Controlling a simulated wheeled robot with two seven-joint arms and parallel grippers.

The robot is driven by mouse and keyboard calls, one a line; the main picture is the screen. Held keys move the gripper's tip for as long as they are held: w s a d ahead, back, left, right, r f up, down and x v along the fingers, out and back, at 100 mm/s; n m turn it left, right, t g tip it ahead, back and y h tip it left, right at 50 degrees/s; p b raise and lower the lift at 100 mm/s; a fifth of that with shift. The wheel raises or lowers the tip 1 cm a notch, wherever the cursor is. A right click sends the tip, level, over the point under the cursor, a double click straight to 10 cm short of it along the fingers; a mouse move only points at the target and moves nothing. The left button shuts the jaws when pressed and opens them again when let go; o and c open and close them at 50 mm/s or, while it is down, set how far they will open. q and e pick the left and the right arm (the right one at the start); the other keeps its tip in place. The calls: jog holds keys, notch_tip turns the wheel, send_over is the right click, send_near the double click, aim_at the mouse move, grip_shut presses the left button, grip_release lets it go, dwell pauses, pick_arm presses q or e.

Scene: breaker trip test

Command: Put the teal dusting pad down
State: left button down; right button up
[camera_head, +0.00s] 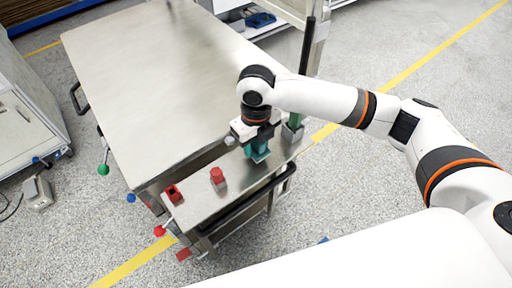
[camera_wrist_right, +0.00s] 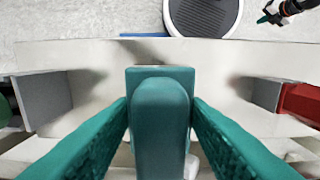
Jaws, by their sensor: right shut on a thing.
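The teal dusting pad (camera_head: 258,153) is in my right gripper (camera_head: 254,142), above the right part of the narrow metal shelf. In the right wrist view the pad (camera_wrist_right: 160,105) sits upright between the two teal textured fingers of the right gripper (camera_wrist_right: 160,125). The pad's lower edge is close to the shelf; I cannot tell whether it touches. What looks like my left gripper (camera_wrist_right: 272,14) shows small at the top right of the right wrist view, away from the pad; its jaws are too small to read.
On the shelf (camera_head: 235,197), a red-topped piece (camera_head: 217,177) and a red block (camera_head: 173,193) stand left of the pad. A green piece on a grey base (camera_head: 292,131) stands right of it. A large bare metal table (camera_head: 150,80) lies behind. A dark rail runs along the shelf's front.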

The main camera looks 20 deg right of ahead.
aim_at(256, 151)
notch_tip(256, 151, down, 2)
jog(key=shift+s+f, duration=0.1)
jog(key=shift+f, duration=0.35)
jog(key=shift+f, duration=0.1)
jog(key=o, duration=0.9)
jog(key=shift+o, duration=0.2)
notch_tip(256, 151, up, 12)
jog(key=shift+r+b, duration=0.15)
jog(key=shift+b, duration=0.85)
